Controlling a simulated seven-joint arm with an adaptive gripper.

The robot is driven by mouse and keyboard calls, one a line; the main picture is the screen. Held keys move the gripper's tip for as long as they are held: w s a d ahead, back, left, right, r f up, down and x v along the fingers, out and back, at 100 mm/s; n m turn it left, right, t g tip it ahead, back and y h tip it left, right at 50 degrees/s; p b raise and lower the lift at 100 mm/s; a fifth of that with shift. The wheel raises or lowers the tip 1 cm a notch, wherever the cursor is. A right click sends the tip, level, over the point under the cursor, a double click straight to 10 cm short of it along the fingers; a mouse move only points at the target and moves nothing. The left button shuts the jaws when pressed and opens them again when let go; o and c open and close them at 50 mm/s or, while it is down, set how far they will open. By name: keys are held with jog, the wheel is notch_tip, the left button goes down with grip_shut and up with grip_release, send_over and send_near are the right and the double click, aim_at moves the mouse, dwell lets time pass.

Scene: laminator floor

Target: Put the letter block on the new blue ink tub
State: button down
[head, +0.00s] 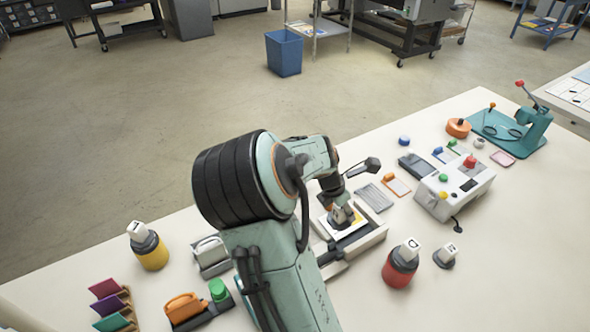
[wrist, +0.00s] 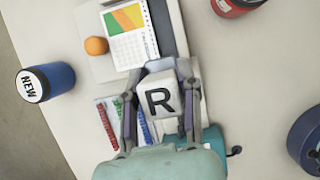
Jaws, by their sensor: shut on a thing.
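The letter block (wrist: 160,98), a pale cube with a black R, sits between the two fingers of my gripper (wrist: 162,105) in the wrist view. My gripper is shut on it. The new blue ink tub (wrist: 48,84) is at the left of the wrist view, with a black lid reading NEW, apart from my gripper. A second dark blue tub (wrist: 304,140) is cut off at the right edge; its label is unclear. In the head view my gripper (head: 342,214) is over the tray area, and I cannot make out either large blue tub there.
A calendar card (wrist: 128,35), an orange ball (wrist: 96,46) and coloured binding strips lie near my gripper. In the head view, a red tub (head: 399,272) and a yellow tub (head: 152,256) carry pale blocks. A grey machine (head: 455,188) stands to the right.

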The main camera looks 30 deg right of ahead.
jog(key=w+a+r+n+t+y, duration=0.1)
jog(key=w+r+n+t, duration=0.1)
jog(key=w+r+n, duration=0.3)
jog(key=w+a+r+n+t, duration=0.1)
jog(key=w+r+n, duration=0.25)
jog(key=w, duration=0.35)
jog(key=shift+n, duration=0.35)
jog(key=w+d+f, duration=0.1)
jog(key=w+f, duration=0.2)
jog(key=w, duration=0.1)
jog(key=w+d+f, duration=0.2)
jog(key=w+f, duration=0.1)
jog(key=w, duration=0.1)
jog(key=w+d+f, duration=0.1)
jog(key=w+f, duration=0.2)
jog(key=w, duration=0.1)
jog(key=shift+w+d+f, duration=0.35)
jog(key=shift+w+f, duration=0.05)
jog(key=shift+w+d+f, duration=0.15)
jog(key=shift+w+f, duration=0.1)
jog(key=shift+f, duration=1.75)
jog(key=c, duration=0.8)
grip_release()
jog(key=shift+f, duration=0.15)
